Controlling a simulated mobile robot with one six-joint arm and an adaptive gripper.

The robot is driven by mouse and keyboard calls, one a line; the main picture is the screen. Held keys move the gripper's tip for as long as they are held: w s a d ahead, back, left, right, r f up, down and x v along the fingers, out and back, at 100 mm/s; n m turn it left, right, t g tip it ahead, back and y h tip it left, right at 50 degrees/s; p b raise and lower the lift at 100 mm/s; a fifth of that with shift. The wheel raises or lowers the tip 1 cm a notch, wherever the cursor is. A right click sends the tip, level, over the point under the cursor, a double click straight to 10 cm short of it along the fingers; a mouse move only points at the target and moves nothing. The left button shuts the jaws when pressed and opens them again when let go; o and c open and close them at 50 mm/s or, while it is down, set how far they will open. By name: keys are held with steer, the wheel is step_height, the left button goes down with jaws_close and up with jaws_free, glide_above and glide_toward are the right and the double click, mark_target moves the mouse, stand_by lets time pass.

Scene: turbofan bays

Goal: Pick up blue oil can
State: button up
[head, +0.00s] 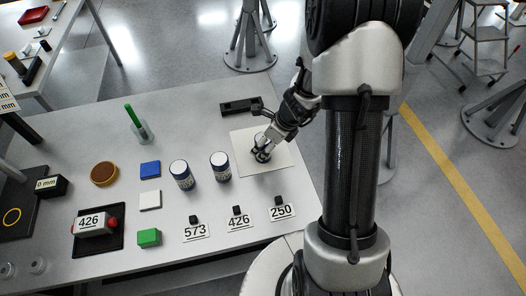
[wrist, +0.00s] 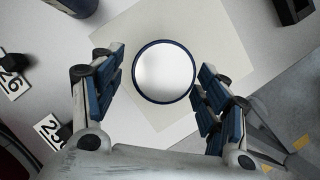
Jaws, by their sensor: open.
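A can with a round pale top and a dark blue rim (wrist: 164,72) stands upright between the fingers of my gripper (wrist: 160,66) in the wrist view. My gripper is open, with one finger on each side of the can; the right finger is close to the rim, and contact cannot be told. In the head view my gripper (head: 262,142) points down over this can (head: 262,155), mostly hiding it.
The can stands on a cream square mat (head: 280,158). Number cards 573 (head: 195,232), 426 (head: 240,223) and 250 (head: 281,211) line the front edge. A dark bracket (head: 241,106) lies behind. Blue (head: 150,169), white (head: 150,200) and green (head: 149,237) blocks lie left.

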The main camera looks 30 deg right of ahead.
steer(key=b+x, duration=0.1)
steer(key=x, duration=0.2)
steer(key=b+x, duration=0.1)
steer(key=x, duration=0.1)
steer(key=shift+w+a+f+b, duration=0.25)
steer(key=shift+w+b, duration=0.1)
steer(key=shift+w, duration=0.1)
steer(key=shift+r, duration=0.15)
steer(key=shift+c, duration=0.5)
steer(key=c, duration=1.2)
